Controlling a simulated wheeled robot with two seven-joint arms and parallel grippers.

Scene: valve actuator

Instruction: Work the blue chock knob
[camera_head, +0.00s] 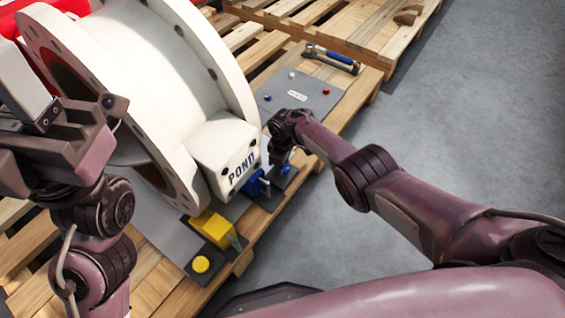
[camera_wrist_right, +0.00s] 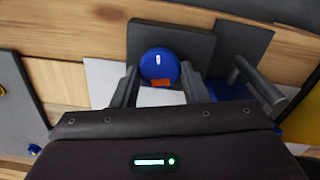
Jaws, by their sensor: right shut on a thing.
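The blue chock knob (camera_wrist_right: 159,64) is a round blue disc with a white mark on top, in front of a dark grey plate. It shows small in the head view (camera_head: 287,169), beside the blue chock (camera_head: 256,184) under the white valve body. My right gripper (camera_wrist_right: 159,72) is shut on the knob, one finger on each side of it. In the head view my right gripper (camera_head: 281,158) reaches down over the knob and partly hides it. My left gripper (camera_head: 45,125) is by the valve flange at the left; its fingertips are unclear.
The white flanged valve body (camera_head: 222,157), marked POND, lies on a wooden pallet (camera_head: 152,284). A yellow chock (camera_head: 212,228) and yellow knob (camera_head: 201,264) sit nearer. A grey panel (camera_head: 310,108) and a hammer (camera_head: 331,59) lie behind. Floor at the right is clear.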

